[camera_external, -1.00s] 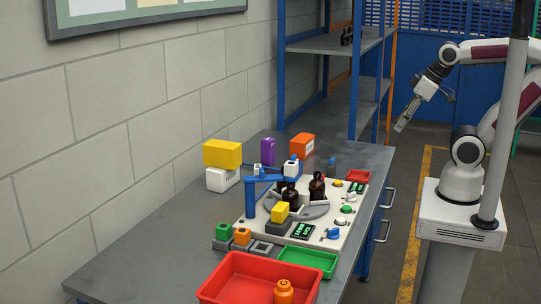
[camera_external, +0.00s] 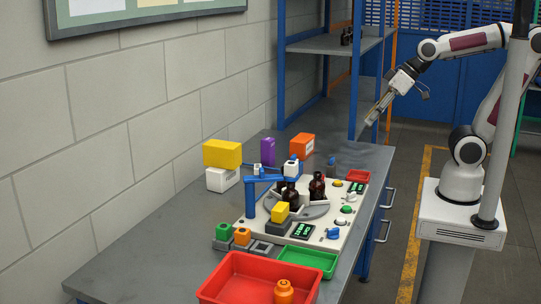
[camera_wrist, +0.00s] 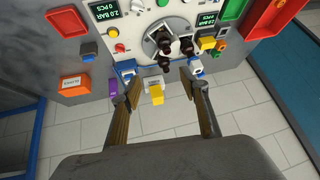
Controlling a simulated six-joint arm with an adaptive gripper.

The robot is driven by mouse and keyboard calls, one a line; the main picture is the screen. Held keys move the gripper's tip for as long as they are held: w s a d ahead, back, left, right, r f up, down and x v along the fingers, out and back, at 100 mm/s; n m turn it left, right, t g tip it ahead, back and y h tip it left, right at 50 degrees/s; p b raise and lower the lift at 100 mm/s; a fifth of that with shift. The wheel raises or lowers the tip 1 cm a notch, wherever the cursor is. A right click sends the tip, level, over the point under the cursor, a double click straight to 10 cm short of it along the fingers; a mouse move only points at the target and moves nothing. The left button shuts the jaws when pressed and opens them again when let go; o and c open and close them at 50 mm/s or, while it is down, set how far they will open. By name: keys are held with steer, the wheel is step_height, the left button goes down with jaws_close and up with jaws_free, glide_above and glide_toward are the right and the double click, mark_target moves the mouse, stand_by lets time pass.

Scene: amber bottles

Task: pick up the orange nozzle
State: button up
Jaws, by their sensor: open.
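A small orange block-like piece (camera_external: 242,236), which could be the nozzle, sits on a grey base at the near left of the white panel, beside a green one. A second orange piece (camera_external: 284,291), rounded with a narrower top, stands in the red tray (camera_external: 222,280). I cannot tell for sure which is the nozzle. My gripper (camera_external: 371,122) is open and empty, high beyond the bench's far right side, well away from both.
Dark amber bottles (camera_external: 317,187) stand on a round turntable on the panel, with a blue arm (camera_external: 251,205) over it. A green tray (camera_external: 310,261) lies in front. Yellow, purple and orange boxes (camera_external: 302,145) line the back. A blue shelf frame (camera_external: 282,70) rises behind.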

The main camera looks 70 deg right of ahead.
steer(key=w+a+r+t+y, duration=0.1)
steer(key=w+a+t+y, duration=0.15)
steer(key=w+a, duration=1.15)
steer(key=t+h, duration=0.2)
steer(key=t, duration=0.1)
glide_above(245, 233)
steer(key=s+d, duration=0.2)
steer(key=d, duration=0.2)
step_height(245, 233, down, 14)
steer(key=s+a+f, duration=0.1)
steer(key=f, duration=0.2)
steer(key=s+a+f+h, duration=0.1)
steer(key=f, duration=0.3)
steer(key=s+a+f+m+t+h, duration=0.1)
steer(key=a+f, duration=0.1)
steer(key=f, duration=0.1)
steer(key=shift+s+f, duration=0.1)
steer(key=shift+f, duration=0.1)
steer(key=shift+s+f+h, duration=0.3)
steer(key=shift+f+h, duration=0.05)
steer(key=shift+f, duration=0.2)
steer(key=shift+w, duration=0.1)
steer(key=shift+x, duration=1.25)
